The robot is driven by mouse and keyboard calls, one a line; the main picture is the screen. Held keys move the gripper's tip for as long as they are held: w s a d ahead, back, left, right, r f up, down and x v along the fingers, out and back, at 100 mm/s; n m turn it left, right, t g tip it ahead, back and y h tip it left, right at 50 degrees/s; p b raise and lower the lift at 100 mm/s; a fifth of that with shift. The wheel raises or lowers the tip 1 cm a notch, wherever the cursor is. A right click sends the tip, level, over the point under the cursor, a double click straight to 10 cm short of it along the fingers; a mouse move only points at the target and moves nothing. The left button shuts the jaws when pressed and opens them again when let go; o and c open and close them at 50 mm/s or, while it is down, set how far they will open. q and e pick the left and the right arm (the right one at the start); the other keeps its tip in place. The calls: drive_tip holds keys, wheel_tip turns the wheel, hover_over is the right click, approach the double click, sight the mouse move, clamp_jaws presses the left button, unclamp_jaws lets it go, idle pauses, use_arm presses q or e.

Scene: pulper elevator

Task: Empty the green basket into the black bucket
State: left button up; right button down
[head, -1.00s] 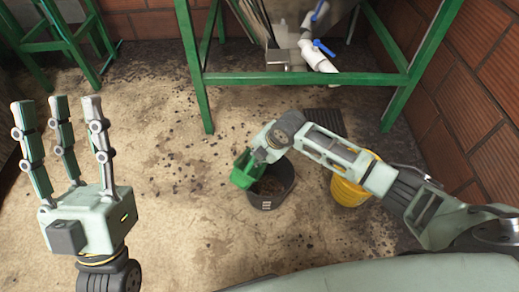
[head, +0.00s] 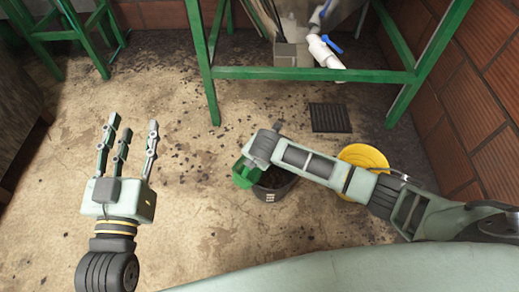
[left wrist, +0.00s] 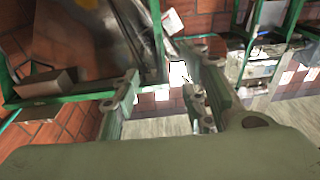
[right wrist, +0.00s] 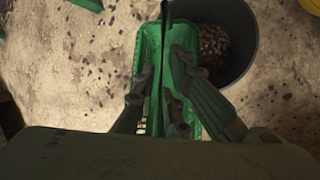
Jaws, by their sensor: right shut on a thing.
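The green basket (head: 247,173) is held by my right gripper (right wrist: 160,95) at the left rim of the black bucket. In the right wrist view the basket (right wrist: 150,45) shows its open top, with the fingers closed around its handle. The black bucket (head: 276,190) stands on the floor, partly hidden by my right arm. In the right wrist view the bucket (right wrist: 243,20) holds dark brown grains.
A yellow bucket (head: 365,155) stands right of the black bucket, partly behind my right arm. A dark floor grate (head: 330,117) lies near the green metal frame (head: 310,74). Dark grains are scattered on the floor.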

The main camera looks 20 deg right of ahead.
sight(254, 171)
drive_tip(key=shift+s+a+f+n+t+h+b, duration=0.15)
drive_tip(key=shift+a+f+t+h+b, duration=0.2)
drive_tip(key=shift+f+h, duration=0.3)
drive_tip(key=shift+s+a+f+n+t+h+b, duration=0.15)
drive_tip(key=shift+a+f+h+b, duration=0.15)
drive_tip(key=shift+a+f+h, duration=0.25)
drive_tip(key=shift+s+a+f+n+t+h+b, duration=0.15)
drive_tip(key=shift+a+f+t+h+b, duration=0.1)
drive_tip(key=shift+f+h+b, duration=0.2)
drive_tip(key=shift+s+a+f+n+t+h+b, duration=0.15)
drive_tip(key=shift+f+t+h+b, duration=0.1)
drive_tip(key=shift+f+h+b, duration=0.15)
use_arm(q)
drive_tip(key=s+r+t+h, duration=0.3)
drive_tip(key=s+r+t, duration=0.3)
drive_tip(key=r, duration=0.6)
drive_tip(key=shift+s+t, duration=0.15)
drive_tip(key=shift+t, duration=0.65)
use_arm(e)
drive_tip(key=shift+w, duration=0.1)
